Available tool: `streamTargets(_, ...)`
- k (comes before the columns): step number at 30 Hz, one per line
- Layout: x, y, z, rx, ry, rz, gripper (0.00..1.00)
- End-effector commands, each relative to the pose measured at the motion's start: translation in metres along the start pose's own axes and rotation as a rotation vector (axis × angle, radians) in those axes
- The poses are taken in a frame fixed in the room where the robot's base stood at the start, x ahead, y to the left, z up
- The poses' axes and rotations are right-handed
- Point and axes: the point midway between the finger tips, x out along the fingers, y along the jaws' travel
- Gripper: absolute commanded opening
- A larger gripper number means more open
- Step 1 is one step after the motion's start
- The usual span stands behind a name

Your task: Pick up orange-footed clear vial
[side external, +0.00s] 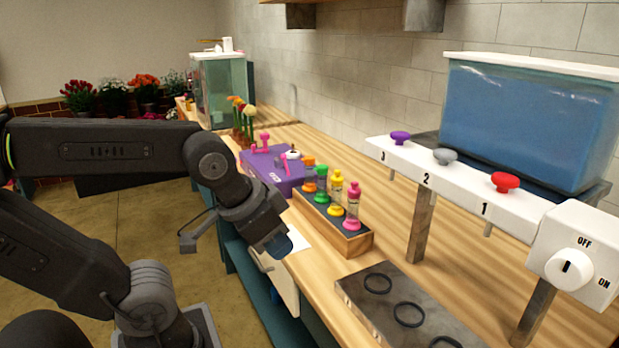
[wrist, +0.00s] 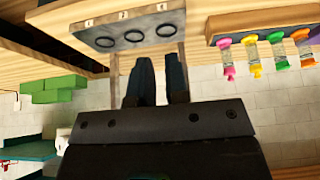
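The orange-footed clear vial (side external: 309,174) stands at the far end of a row in the wooden rack (side external: 350,246). Its orange ends show in the side view, and its middle is small and partly crowded by the green vial (side external: 321,184). My gripper (side external: 287,243) is in front of the rack, apart from the vials. In the wrist view the two fingers (wrist: 161,78) have a gap between them with nothing held.
Yellow (side external: 337,195) and pink (side external: 353,207) vials share the rack. A purple box (side external: 266,170) stands behind it. A plate with black rings (side external: 408,314) lies nearer the camera. A tank and white dispenser bar (side external: 455,176) stand right of the rack.

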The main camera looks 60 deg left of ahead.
Motion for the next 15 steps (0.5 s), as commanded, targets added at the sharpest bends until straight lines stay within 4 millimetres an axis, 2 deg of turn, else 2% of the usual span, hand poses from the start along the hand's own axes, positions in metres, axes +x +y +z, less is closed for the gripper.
streamTargets(1, 0.0, 0.0, 0.0, 0.0, 0.0, 0.0, 0.19)
streamTargets(15, 0.0, 0.0, 0.0, 0.0, 0.0, 0.0, 0.62)
